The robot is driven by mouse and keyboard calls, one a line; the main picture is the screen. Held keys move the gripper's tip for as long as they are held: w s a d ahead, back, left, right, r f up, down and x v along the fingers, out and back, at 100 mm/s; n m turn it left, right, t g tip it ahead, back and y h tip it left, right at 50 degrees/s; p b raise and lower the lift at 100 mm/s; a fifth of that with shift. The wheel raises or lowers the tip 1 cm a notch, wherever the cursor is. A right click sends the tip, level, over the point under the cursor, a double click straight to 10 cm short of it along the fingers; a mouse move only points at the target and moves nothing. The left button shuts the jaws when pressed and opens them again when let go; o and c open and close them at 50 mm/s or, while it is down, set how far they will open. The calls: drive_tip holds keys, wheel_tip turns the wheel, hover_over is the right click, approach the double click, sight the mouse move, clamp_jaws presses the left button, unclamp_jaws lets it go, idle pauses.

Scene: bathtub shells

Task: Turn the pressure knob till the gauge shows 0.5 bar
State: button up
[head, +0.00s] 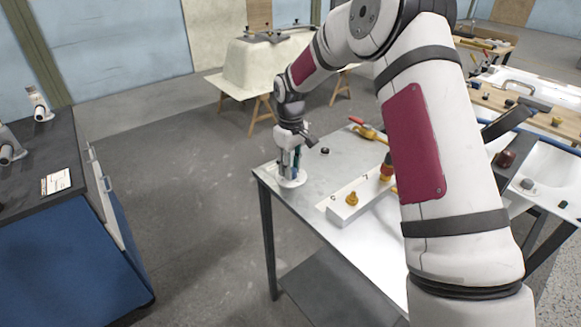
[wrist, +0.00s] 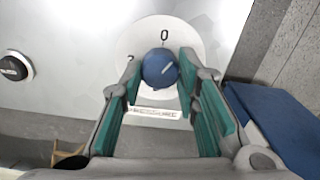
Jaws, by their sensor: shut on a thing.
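The pressure knob is a round blue knob (wrist: 160,69) with a white line, on a white disc (wrist: 130,45) marked 0 at the top. Its line points to the upper right, to the right of the 0. A label reading roughly PRESSURE lies below it. My gripper (wrist: 161,72) has teal-padded fingers on both sides of the knob and is shut on it. In the head view my gripper (head: 291,172) points down at the table's left corner and hides the knob. A small round black thing (wrist: 15,68), perhaps the gauge, lies at the left; its reading is not legible.
The metal table (head: 305,215) holds a white block with a yellow fitting (head: 352,198) and a red-and-yellow tool (head: 366,130). A blue cabinet (head: 60,250) stands to the left across clear floor. A tub shell (head: 265,65) on trestles stands behind.

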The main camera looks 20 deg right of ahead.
drive_tip(key=shift+m, duration=0.4)
drive_tip(key=o, duration=1.2)
drive_tip(key=shift+c, duration=0.2)
wheel_tip(320, 180, up, 12)
